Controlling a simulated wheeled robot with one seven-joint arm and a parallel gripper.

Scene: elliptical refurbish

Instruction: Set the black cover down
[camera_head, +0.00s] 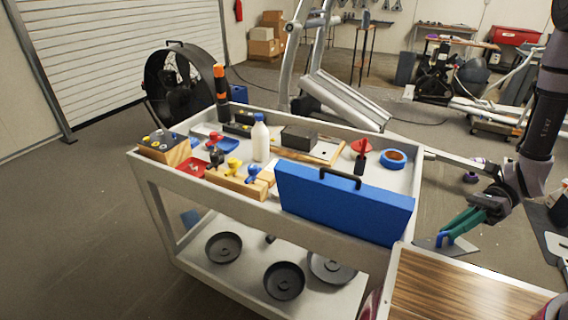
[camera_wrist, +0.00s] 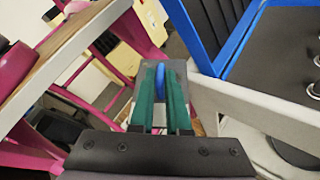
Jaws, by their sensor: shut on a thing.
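My gripper (camera_head: 458,228) has green fingers and is at the right, beyond the right end of the grey cart. It is shut on the blue handle of a flat, dark grey piece, which I take for the black cover (camera_head: 429,243). The cover hangs below the fingertips in the air, just above the level of the wood-topped surface and beyond its far edge. In the wrist view the blue strip shows between the fingers (camera_wrist: 161,100), with the dark cover (camera_wrist: 150,67) past their tips. Part of the cover is hidden by the fingers.
The grey cart (camera_head: 150,183) carries a blue case (camera_head: 340,203) with a black handle, a white bottle (camera_head: 260,140), a blue tape roll (camera_head: 393,158) and wooden holders. A wood-topped surface (camera_head: 455,290) at lower right looks bare. Weight plates (camera_head: 284,281) lie on the cart's lower shelf.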

